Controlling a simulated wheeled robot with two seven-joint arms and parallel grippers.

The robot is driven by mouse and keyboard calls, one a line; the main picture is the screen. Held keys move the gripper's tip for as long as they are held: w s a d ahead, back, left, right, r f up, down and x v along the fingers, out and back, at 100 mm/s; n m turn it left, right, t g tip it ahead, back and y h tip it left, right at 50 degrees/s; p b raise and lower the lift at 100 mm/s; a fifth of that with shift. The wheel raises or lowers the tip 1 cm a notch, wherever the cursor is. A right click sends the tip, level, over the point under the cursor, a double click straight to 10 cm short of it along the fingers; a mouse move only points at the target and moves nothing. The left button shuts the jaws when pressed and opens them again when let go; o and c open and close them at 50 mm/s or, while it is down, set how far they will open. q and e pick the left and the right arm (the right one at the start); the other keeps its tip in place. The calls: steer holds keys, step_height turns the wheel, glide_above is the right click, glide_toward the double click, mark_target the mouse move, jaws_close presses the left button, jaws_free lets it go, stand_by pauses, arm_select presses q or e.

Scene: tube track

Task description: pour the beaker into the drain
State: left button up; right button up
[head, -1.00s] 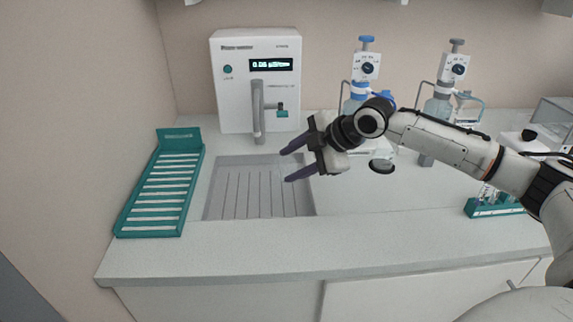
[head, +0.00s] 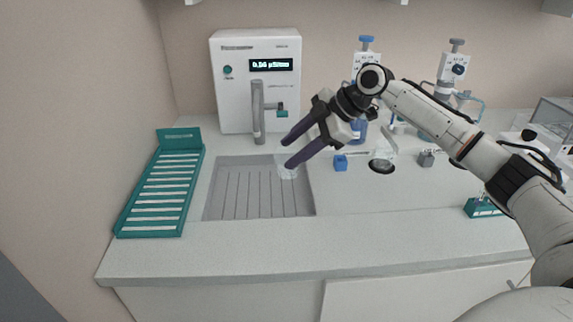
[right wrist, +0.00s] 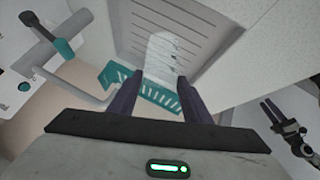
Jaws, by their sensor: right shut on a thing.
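The clear glass beaker (head: 289,172) is faint and hard to make out against the grey surface. My right gripper (head: 288,154) is shut on it and holds it over the back right part of the drain (head: 240,196), a grooved grey basin in the counter. In the right wrist view the beaker (right wrist: 164,52) shows as a pale see-through shape between the fingertips, with the drain grooves (right wrist: 190,30) behind it. I cannot tell its exact tilt or what is in it. My left gripper (right wrist: 284,124) shows small at the right of the right wrist view; its jaws are unclear.
A white water unit (head: 232,85) with a grey spout arm stands behind the drain. A teal rack (head: 160,190) lies left of it. The front counter is clear.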

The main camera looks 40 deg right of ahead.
steer(key=shift+w+d+m+g+y, duration=0.75)
steer(key=shift+w+g+y, duration=0.15)
steer(key=shift+y, duration=0.2)
steer(key=shift+d, duration=0.15)
steer(key=shift+s, duration=0.1)
